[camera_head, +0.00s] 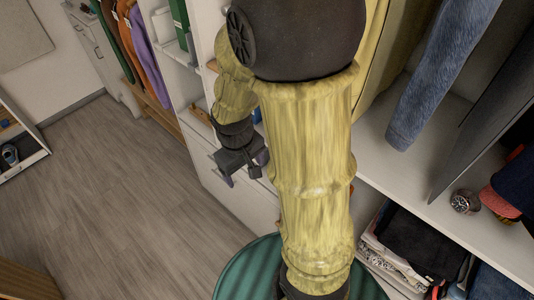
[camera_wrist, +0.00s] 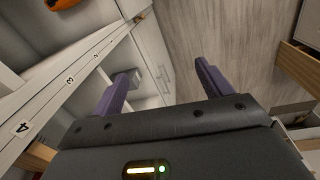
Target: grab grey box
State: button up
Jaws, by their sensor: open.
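A small light-grey box (camera_wrist: 135,77) sits inside a white shelf compartment in the wrist view. It lies just beyond the tip of my left-hand finger, which hides part of it. I cannot tell whether they touch. My gripper (camera_wrist: 165,72) has its two purple fingers spread apart, with nothing between them. In the head view my gripper (camera_head: 246,172) hangs beside the front of the white shelving, at the end of my yellow arm. I cannot make out the grey box in the head view.
White cubby shelving (camera_wrist: 75,55) with number labels fills the left of the wrist view. An orange item (camera_wrist: 62,4) lies on an upper shelf. Clothes, a watch (camera_head: 465,201) and folded fabric (camera_head: 412,240) fill the shelving at right in the head view. The wooden floor (camera_head: 110,190) is clear.

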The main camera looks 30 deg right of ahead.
jog(key=w+d+f+n+g+h+b, duration=0.1)
jog(key=w+d+f+n+h+b, duration=0.2)
jog(key=f, duration=0.4)
jog(key=w+f+n+h+b, duration=0.4)
jog(key=f+b, duration=0.1)
jog(key=f, duration=0.3)
jog(key=w+d+f+n+g+h+b, duration=0.1)
jog(key=w+d+f+n+h+b, duration=0.2)
jog(key=f, duration=0.4)
jog(key=w+a+f+n+t+h+b, duration=0.4)
jog(key=w+f+n+t+h+b, duration=0.2)
jog(key=w+f+n+t, duration=0.1)
jog(key=w+f+n, duration=0.1)
jog(key=w+n, duration=0.1)
jog(key=w, duration=0.1)
jog(key=shift+a+f+b, duration=0.15)
jog(key=shift+a+b, duration=0.15)
jog(key=shift+b, duration=0.1)
jog(key=shift+w+d, duration=0.1)
jog(key=p+x, duration=0.1)
jog(key=x, duration=1)
jog(key=shift+d+p, duration=0.3)
jog(key=shift+d, duration=0.05)
jog(key=shift+w+d, duration=0.15)
jog(key=shift+d, duration=0.05)
